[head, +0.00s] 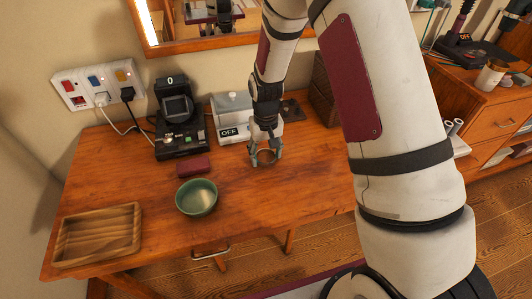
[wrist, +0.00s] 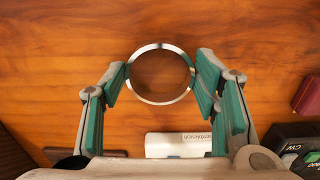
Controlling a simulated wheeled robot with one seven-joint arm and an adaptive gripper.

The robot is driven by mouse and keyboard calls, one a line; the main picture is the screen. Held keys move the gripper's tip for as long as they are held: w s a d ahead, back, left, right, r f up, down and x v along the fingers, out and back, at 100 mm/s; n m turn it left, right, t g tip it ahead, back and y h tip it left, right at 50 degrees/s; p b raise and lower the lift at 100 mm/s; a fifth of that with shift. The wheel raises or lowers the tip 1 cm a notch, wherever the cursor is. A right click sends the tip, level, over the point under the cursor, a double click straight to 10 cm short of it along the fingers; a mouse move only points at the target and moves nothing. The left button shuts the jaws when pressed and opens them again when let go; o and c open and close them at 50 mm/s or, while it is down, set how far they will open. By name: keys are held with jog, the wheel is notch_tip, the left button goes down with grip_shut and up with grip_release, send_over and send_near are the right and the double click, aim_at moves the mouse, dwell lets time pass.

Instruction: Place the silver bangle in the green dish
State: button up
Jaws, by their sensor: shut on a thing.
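The silver bangle (wrist: 150,102) is a thin shiny ring between the green pads of my gripper (wrist: 161,76) in the wrist view. The pads meet its left and right sides, and wood shows through its middle. In the head view my gripper (head: 265,156) points down with the bangle low over the desk; I cannot tell whether the bangle touches the wood. The green dish (head: 197,198) is a round, empty-looking bowl on the desk, left of my gripper and nearer the front edge. The dish is out of the wrist view.
A dark red block (head: 193,167) lies behind the dish. A wooden tray (head: 97,236) sits at the desk's left end. A black device (head: 179,130) and a white box marked OFF (head: 232,118) stand at the back. Bare wood lies between gripper and dish.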

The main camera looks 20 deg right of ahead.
jog(key=o, duration=1.2)
jog(key=shift+f, duration=0.15)
notch_tip(320, 180, up, 12)
jog(key=shift+r+p, duration=0.25)
jog(key=shift+p, duration=0.1)
